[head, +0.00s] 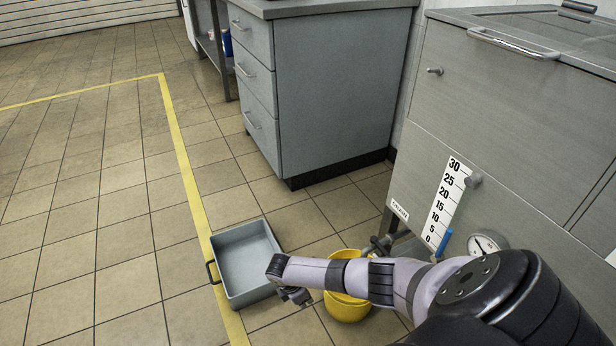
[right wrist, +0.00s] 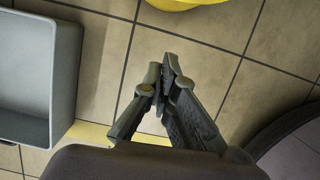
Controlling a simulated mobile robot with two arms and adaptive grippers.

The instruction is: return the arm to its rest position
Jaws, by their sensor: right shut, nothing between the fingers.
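My left gripper shows in neither view.
The grey tray (head: 229,230) stands empty on the floor, and the yellow bucket (head: 345,308) is partly behind my arm. A drawer cabinet (head: 330,90) stands behind. Floor at left is clear, with a yellow line (head: 183,155).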

